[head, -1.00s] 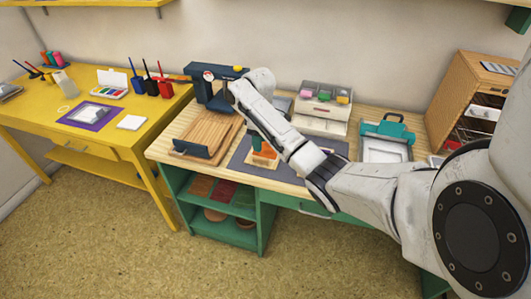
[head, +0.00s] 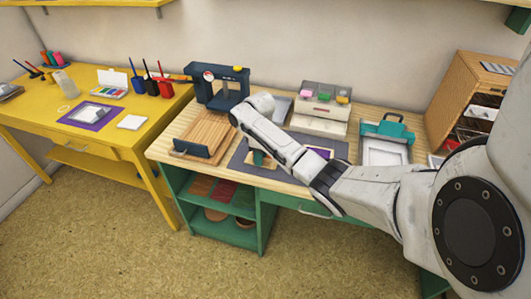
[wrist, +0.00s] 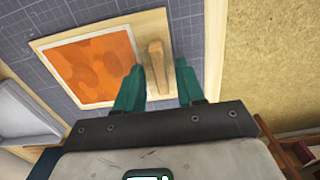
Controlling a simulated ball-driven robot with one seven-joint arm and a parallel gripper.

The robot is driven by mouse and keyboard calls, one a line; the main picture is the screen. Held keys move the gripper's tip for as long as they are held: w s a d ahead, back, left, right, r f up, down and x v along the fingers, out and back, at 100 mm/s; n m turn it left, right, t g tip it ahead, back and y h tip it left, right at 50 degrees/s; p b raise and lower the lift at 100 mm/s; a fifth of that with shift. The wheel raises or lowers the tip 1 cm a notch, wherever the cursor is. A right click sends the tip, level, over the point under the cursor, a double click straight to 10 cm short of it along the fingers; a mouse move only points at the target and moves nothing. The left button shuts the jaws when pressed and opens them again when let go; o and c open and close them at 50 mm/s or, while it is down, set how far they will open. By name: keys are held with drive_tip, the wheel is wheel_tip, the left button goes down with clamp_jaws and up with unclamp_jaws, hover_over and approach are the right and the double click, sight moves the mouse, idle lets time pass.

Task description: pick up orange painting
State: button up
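The orange painting (wrist: 90,65) is an orange panel on a pale wooden board. It lies on a dark gridded mat (wrist: 30,12) in the wrist view. A wooden handle (wrist: 156,62) stands on the board's right side. My gripper (wrist: 159,72) is open, with its two green fingers on either side of the handle and a visible gap to each. Nothing is held. In the head view, my gripper (head: 258,158) is low over the mat, and my arm hides most of the painting.
A purple painting (head: 319,153) lies on the mat to the right. A wooden board (head: 205,133) and a blue press (head: 222,85) stand to the left. A drawer box (head: 321,115) is behind, and a teal-clamped frame (head: 386,145) is at right.

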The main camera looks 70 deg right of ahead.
clamp_jaws()
drive_tip(key=shift+r, duration=0.1)
idle(0.3)
